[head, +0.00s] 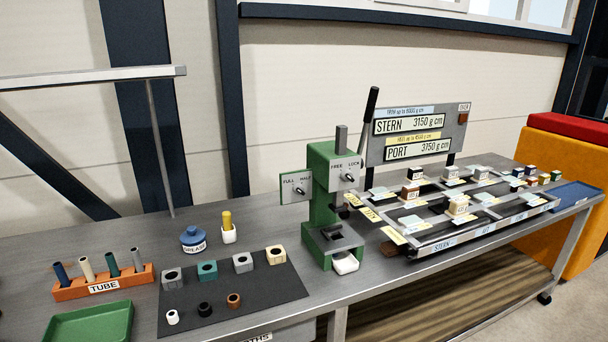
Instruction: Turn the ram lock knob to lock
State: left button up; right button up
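The green press (321,215) stands upright near the middle of the bench. A grey plate on its upper front is marked FREE on the left and LOCK on the right. The small ram lock knob (349,177) sits on this plate below the words; it is too small to tell for sure where it points. A second plate (296,187) on the press's left side is marked FULL and HALF and has its own small dark knob (300,190). Neither of my grippers shows in the head view.
A black-handled lever (371,104) rises behind the press. Left are a dark mat (215,320) with several blocks and rings, a TUBE rack (105,285), a grease pot (193,240) and a green tray (88,326). Right are a STERN/PORT sign (413,135) and a frame with several small blocks.

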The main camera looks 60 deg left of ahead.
aim_at(347, 176)
jog(key=u, duration=1.65)
